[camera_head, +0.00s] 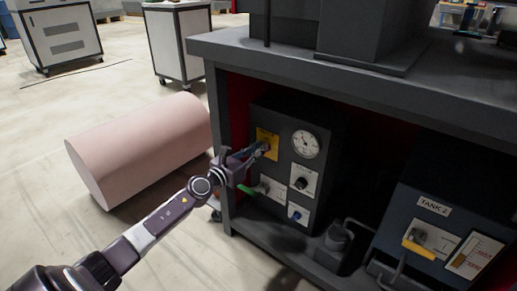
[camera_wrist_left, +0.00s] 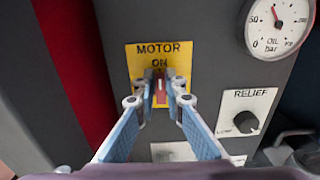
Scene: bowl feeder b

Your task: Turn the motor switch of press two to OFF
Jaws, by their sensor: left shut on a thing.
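The motor switch (camera_wrist_left: 161,88) is a red handle on a yellow plate (camera_wrist_left: 134,62) in the left wrist view. The plate reads MOTOR, with ON just above the handle. The handle stands upright under ON. My left gripper (camera_wrist_left: 160,97) is shut on the handle, one blue-sided finger on each side. The lower part of the plate is partly hidden by the fingers. In the head view the yellow plate (camera_head: 262,134) is at the upper left of a dark control box (camera_head: 328,150), with my left gripper (camera_head: 265,148) at it. My right gripper is not in view.
An oil gauge (camera_head: 305,144) and a RELIEF knob (camera_head: 302,182) sit right of the plate. A green lever (camera_head: 247,190) and a blue knob (camera_head: 296,214) are lower. The bench top (camera_head: 440,85) overhangs the box. A tank marked TANK 2 (camera_head: 432,208) stands right; a pink cylinder (camera_head: 140,148) lies left.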

